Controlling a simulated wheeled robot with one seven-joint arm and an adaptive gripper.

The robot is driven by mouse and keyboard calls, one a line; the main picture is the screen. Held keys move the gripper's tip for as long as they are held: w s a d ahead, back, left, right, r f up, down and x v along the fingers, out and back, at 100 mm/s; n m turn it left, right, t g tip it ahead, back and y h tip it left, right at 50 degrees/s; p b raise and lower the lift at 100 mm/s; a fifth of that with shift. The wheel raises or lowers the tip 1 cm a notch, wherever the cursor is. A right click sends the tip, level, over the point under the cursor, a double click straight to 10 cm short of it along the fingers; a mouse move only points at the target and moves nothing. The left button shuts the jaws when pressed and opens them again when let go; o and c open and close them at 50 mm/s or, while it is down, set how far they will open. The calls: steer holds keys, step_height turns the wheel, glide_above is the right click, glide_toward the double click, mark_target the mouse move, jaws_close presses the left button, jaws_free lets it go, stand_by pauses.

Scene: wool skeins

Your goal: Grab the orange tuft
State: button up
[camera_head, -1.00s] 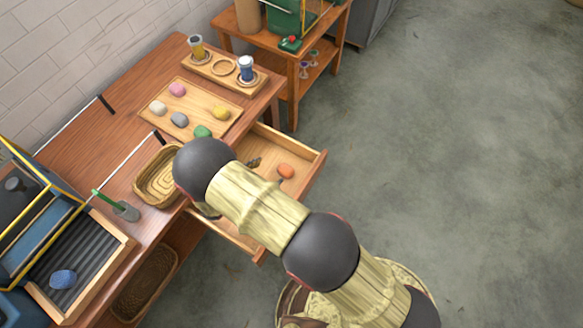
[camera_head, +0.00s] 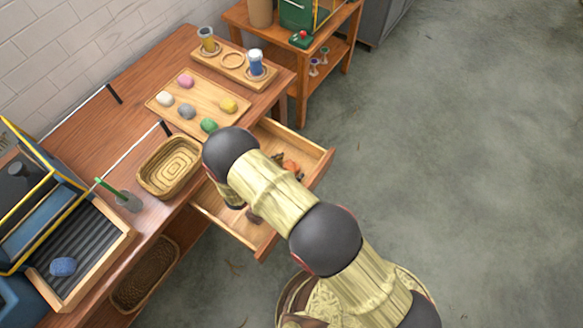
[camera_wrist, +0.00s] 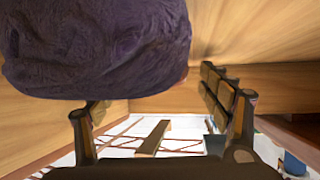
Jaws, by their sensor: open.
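The orange tuft (camera_head: 291,165) lies in the open drawer (camera_head: 322,166), towards its right end in the head view. My gripper (camera_head: 287,167) is low in the drawer at the orange tuft, with dark finger parts showing on either side of it. Much of the gripper is hidden behind my arm. In the wrist view the two fingers stand apart. A large dark purple tuft (camera_wrist: 95,45) fills the top left of that view, close to the camera. I cannot make out the orange tuft there.
A dark tuft (camera_head: 253,216) lies in the drawer's near part. Drawer walls surround the gripper. On the table are an oval basket (camera_head: 143,184) and a wooden board (camera_head: 160,112) with several coloured tufts. A blue tuft (camera_head: 63,267) lies on a ribbed tray. Floor to the right is clear.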

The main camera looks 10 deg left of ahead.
steer(key=shift+c, duration=0.3)
steer(key=c, duration=0.7)
steer(key=shift+c, duration=0.6)
steer(key=shift+r, duration=0.15)
